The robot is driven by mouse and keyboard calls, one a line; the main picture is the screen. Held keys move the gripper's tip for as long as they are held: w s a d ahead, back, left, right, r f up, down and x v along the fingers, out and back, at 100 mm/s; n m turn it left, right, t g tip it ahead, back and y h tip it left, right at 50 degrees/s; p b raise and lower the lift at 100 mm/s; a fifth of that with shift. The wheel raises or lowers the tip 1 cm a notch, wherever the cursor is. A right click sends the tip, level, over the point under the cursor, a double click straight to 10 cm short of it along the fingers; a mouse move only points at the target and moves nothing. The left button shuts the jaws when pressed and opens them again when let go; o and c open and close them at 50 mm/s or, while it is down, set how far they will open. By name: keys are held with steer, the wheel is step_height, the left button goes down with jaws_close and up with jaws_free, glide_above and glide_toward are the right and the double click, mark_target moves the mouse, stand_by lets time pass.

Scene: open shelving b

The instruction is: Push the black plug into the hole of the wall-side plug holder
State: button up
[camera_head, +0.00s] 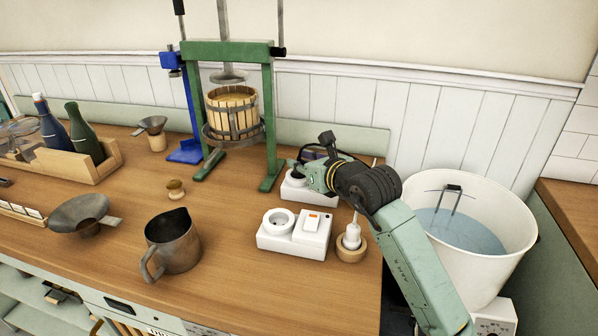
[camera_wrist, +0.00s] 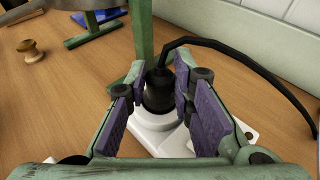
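The black plug (camera_wrist: 158,92) stands roughly upright over the white wall-side plug holder (camera_wrist: 160,142) in the wrist view. Its black cable (camera_wrist: 245,62) arcs off to the right. The plug's lower end hides the hole, so I cannot tell how deep it sits. My gripper (camera_wrist: 160,80) has its purple-padded fingers on either side of the plug, with narrow gaps showing; it looks open. In the head view my gripper (camera_head: 305,172) is over the wall-side holder (camera_head: 320,199) and hides most of the plug.
A second white holder (camera_head: 290,245) with a round socket and orange switch lies nearer the front. A white plug (camera_head: 352,238) stands in a wooden ring beside it. The green press (camera_head: 268,120) is close on the left; a white bucket (camera_head: 500,270) is right.

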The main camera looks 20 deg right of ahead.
jaws_close()
steer(key=shift+r, duration=0.1)
